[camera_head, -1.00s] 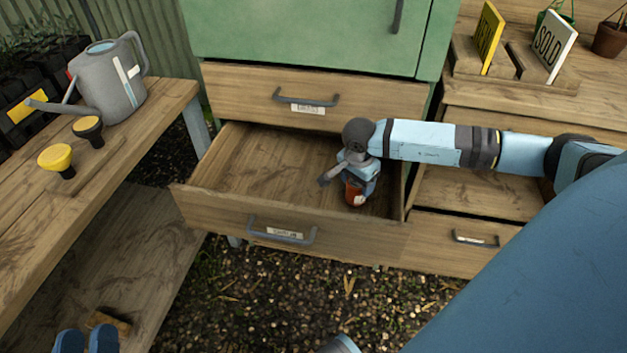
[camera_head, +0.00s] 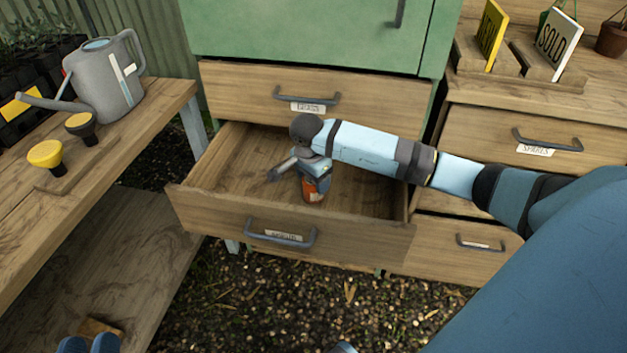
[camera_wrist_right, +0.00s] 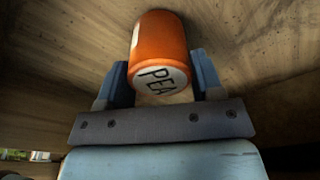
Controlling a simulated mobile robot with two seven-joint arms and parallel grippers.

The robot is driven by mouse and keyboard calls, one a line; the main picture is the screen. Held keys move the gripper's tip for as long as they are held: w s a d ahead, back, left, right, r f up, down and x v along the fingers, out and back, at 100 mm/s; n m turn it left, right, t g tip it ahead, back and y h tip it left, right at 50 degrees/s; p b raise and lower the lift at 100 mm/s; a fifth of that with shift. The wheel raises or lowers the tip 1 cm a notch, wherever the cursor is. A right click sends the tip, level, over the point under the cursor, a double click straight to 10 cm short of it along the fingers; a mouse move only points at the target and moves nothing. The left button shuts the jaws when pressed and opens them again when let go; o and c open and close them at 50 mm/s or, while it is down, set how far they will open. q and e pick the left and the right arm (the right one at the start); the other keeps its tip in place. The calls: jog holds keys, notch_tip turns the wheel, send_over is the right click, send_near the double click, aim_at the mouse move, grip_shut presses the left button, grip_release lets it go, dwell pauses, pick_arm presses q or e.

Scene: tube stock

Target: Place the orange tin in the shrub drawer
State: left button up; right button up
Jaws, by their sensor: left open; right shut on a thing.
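The orange tin (camera_head: 313,190) is in my right gripper (camera_head: 314,181), inside the open drawer (camera_head: 205,209). I cannot tell whether the tin touches the drawer floor. In the right wrist view the orange tin (camera_wrist_right: 160,48) sits between the two blue fingers of the right gripper (camera_wrist_right: 160,85), its pale end marked "PEA" facing the camera. The label on the open drawer is too blurred to read surely. My left gripper (camera_head: 88,345) is open at the bottom left edge, only partly in view, apart from the drawer.
A closed drawer (camera_head: 240,85) and green cabinet (camera_head: 300,35) stand above the open drawer. A bench at left holds a watering can (camera_head: 105,82) and yellow and black-topped items. Drawers at right are partly behind my arm. The open drawer's left part is clear.

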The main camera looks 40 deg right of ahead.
aim_at(310, 181)
jog(key=o, duration=1)
jog(key=shift+f, duration=0.1)
pick_arm(q)
jog(key=shift+f, duration=0.1)
pick_arm(e)
jog(key=r+p, duration=0.1)
jog(key=r, duration=0.1)
jog(key=r+p, duration=0.1)
jog(key=r, duration=0.2)
jog(key=a+r+p, duration=0.1)
jog(key=r, duration=0.2)
jog(key=shift+r, duration=0.2)
pick_arm(q)
jog(key=shift+s+a+r+t+y+p, duration=0.1)
jog(key=shift+a+r+t+y+p, duration=0.15)
jog(key=shift+r, duration=0.35)
jog(key=shift+a+r+t+y+p, duration=0.15)
jog(key=shift+a+r+p, duration=0.05)
jog(key=shift+r, duration=0.4)
pick_arm(e)
jog(key=r, duration=0.4)
jog(key=shift+s+a, duration=0.1)
jog(key=shift+a, duration=0.15)
pick_arm(q)
jog(key=shift+n, duration=0.3)
pick_arm(e)
jog(key=shift+f, duration=0.1)
